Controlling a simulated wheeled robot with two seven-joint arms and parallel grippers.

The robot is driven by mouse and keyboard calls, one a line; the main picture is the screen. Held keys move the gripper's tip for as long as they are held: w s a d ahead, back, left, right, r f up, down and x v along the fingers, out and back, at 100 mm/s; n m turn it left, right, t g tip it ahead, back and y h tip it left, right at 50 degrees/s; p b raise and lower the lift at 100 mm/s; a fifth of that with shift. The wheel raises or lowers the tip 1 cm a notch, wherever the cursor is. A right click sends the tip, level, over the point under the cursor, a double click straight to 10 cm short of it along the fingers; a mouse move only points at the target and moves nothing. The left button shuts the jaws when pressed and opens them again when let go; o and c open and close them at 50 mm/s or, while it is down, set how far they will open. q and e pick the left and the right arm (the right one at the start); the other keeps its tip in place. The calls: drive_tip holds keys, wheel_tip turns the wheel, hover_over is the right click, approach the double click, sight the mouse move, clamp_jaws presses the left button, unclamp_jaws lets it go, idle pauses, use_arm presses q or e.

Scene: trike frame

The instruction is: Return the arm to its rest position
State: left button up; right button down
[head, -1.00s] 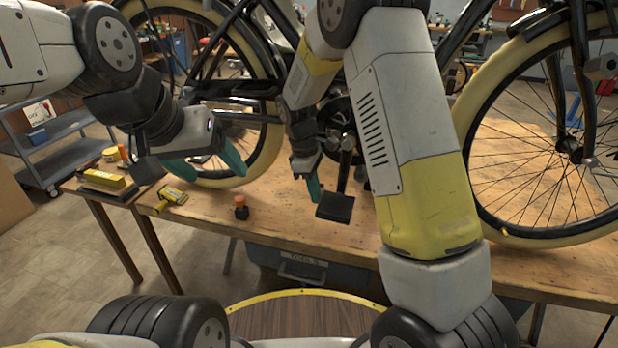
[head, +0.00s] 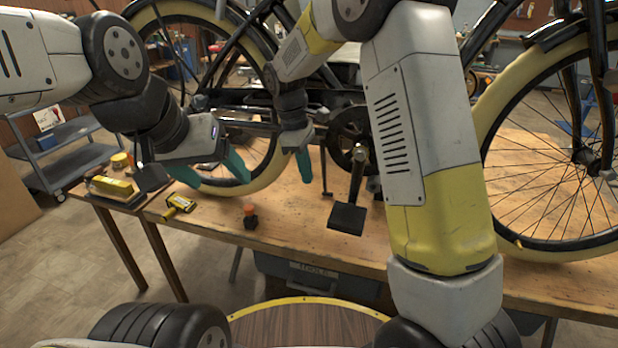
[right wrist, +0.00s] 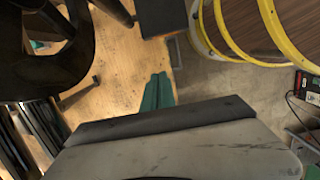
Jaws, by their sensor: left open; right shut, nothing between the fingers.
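My right arm rises on the right of the head view, bends at the top and comes down to the right gripper (head: 304,166), whose teal fingers hang in front of the bike's crank area. Its fingers are closed together and empty; they also show in the right wrist view (right wrist: 157,92). My left gripper (head: 212,172) is at the left, above the table's left part, with its teal fingers spread and nothing between them. The trike frame (head: 240,98) with cream tyres stands on the wooden table. Its black pedal (head: 347,218) hangs right of the right gripper.
The wooden table (head: 290,225) holds a yellow tool (head: 180,206) and a small orange-topped black item (head: 250,217). A grey cart (head: 55,160) stands behind left. A blue-grey bin (head: 310,281) is under the table.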

drive_tip(key=s+d+r+m+t+y, duration=0.3)
drive_tip(key=s+d+r+m, duration=0.3)
drive_tip(key=s+d+r, duration=0.45)
drive_tip(key=s+d+r+m+t, duration=0.1)
drive_tip(key=s+r+m+t, duration=0.1)
drive_tip(key=s+m, duration=0.2)
drive_tip(key=s+d+r+m+t+y, duration=0.1)
drive_tip(key=s+d+r+m, duration=0.1)
drive_tip(key=s, duration=0.6)
drive_tip(key=shift+m+t, duration=0.4)
drive_tip(key=shift+m, duration=0.5)
drive_tip(key=shift+s, duration=0.1)
